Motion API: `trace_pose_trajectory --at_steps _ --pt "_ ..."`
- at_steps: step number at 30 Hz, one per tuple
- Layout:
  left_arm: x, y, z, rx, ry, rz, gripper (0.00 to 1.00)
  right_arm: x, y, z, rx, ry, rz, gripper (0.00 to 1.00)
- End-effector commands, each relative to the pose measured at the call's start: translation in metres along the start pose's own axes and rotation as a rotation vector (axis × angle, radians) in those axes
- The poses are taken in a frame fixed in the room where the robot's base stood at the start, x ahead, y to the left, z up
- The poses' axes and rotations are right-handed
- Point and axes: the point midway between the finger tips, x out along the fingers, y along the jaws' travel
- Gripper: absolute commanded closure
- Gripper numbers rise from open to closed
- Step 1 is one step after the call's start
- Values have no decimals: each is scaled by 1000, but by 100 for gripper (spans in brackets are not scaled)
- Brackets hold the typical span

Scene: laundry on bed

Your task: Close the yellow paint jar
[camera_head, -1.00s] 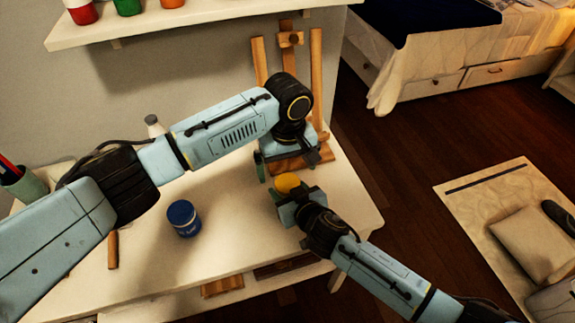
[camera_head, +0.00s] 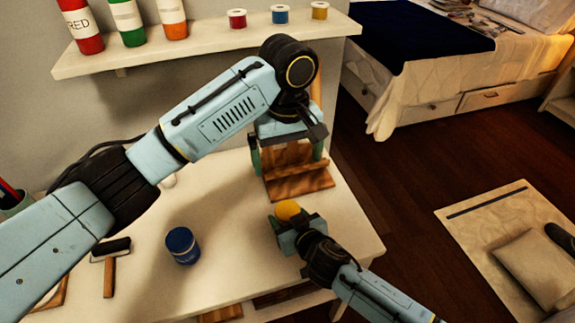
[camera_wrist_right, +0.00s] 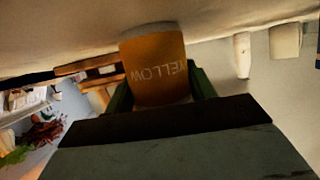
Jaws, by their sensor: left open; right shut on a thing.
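The yellow paint jar (camera_head: 288,210) is held in my right gripper (camera_head: 291,221) over the right part of the white table; in the head view mostly its round orange-yellow top shows. In the right wrist view the jar (camera_wrist_right: 157,62) sits between both green fingers (camera_wrist_right: 162,92), with its YELLOW label upside down in the picture. I cannot tell whether the top is a lid or open paint. My left gripper (camera_head: 287,158) is open, fingers spread and pointing down, with nothing visible between them. It is above and behind the jar, in front of the wooden easel.
The easel (camera_head: 300,185) stands behind the jar. The shelf (camera_head: 200,47) above holds paint bottles and small red, blue and yellow containers (camera_head: 319,11).

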Motion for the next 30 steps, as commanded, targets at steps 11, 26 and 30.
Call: trace_pose_trajectory --at_steps 11,26,30 --pt "-1 0 0 0 0 0 0 0 0 0 0 -1 1 32" --pt "-4 0 0 -1 0 0 0 -8 0 0 1 -1 0 19" --pt "-10 0 0 -1 0 0 0 -29 0 0 1 -1 0 19"
